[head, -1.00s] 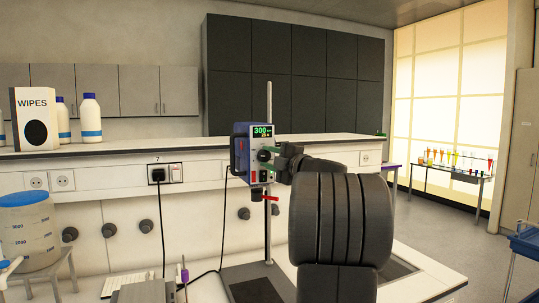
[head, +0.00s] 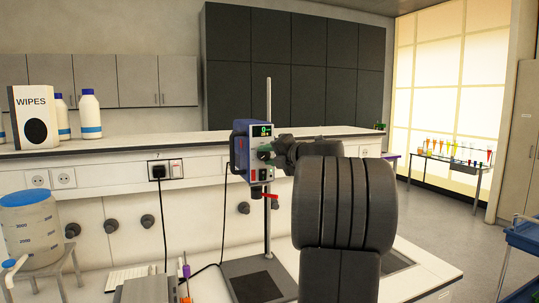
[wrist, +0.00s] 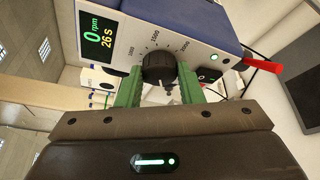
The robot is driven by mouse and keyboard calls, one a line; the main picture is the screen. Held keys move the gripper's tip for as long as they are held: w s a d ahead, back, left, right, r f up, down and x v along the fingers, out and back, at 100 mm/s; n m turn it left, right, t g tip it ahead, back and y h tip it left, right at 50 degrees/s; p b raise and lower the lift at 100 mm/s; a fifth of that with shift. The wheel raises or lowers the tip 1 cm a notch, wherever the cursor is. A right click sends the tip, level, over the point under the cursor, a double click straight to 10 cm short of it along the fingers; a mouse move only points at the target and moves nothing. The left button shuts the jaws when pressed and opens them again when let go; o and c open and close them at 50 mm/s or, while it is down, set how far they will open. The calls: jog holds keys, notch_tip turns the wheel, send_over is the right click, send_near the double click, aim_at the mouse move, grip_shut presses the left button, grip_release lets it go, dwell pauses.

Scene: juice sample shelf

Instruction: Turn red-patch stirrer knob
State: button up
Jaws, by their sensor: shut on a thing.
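The overhead stirrer (head: 240,150) is a blue and grey box on an upright metal rod above the bench. Its black knob (wrist: 158,66) sits on the front panel below a speed scale. The display (wrist: 99,36) reads 0 rpm and 26 s in the wrist view. My gripper (wrist: 160,74) is shut on the knob, with one green finger on each side. In the head view my arm comes from the right and partly hides the panel. A red patch (head: 254,175) shows low on the stirrer's front.
A red-handled clamp lever (wrist: 263,65) sticks out beside the stirrer. A rod base plate (head: 245,268) stands on the bench below. A black cable hangs to a wall socket (head: 158,171). A large jug (head: 30,232) stands at left.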

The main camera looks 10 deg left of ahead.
dwell(0.4)
jog(key=o, duration=1)
jog(key=shift+c, duration=0.2)
jog(key=b+v, duration=0.3)
jog(key=v, duration=1)
jog(key=shift+s+d, duration=0.2)
jog(key=shift+d, duration=0.15)
jog(key=shift+a+r, duration=0.1)
jog(key=p+x, duration=0.3)
jog(key=x, duration=1)
jog(key=shift+w+a, duration=0.2)
jog(key=shift+a, duration=0.1)
